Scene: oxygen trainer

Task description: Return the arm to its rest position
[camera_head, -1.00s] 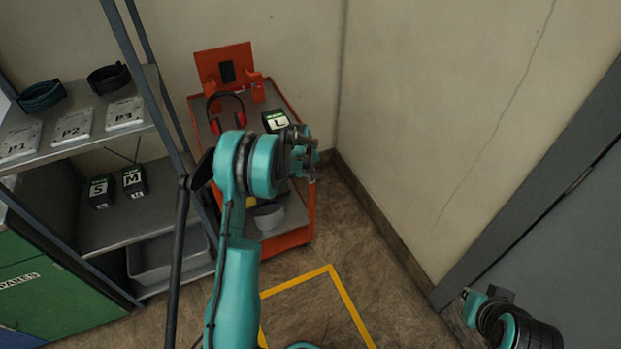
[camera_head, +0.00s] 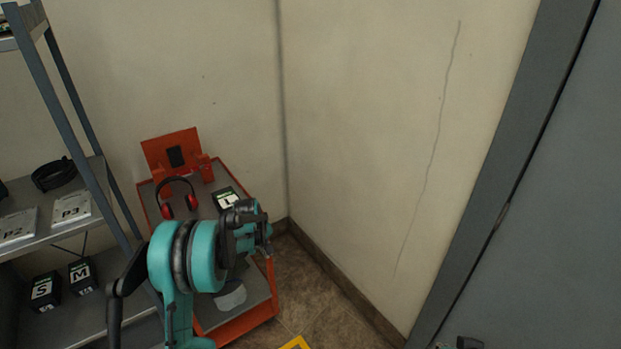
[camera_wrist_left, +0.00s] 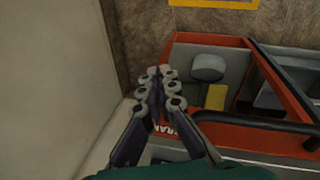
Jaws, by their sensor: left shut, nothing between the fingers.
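My left arm (camera_head: 205,258), teal with dark rings, rises from the bottom of the head view in front of the red cart. My left gripper (camera_head: 252,228) is at its far end, in front of the cart's right side. In the left wrist view, the left gripper (camera_wrist_left: 158,88) has its grey fingers together with nothing between them. The wrist camera looks down past the fingers at the cart (camera_wrist_left: 240,130). Only a small dark bit, perhaps of my right arm, shows at the bottom right edge of the head view; my right gripper cannot be made out.
The red cart (camera_head: 240,328) carries red earmuffs (camera_head: 178,198) and a black box marked L (camera_head: 226,198). A grey shelf (camera_head: 85,232) with plates and boxes stands at left. Walls meet behind the cart. A grey door (camera_head: 545,200) is at right. Some floor is bare beside the cart.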

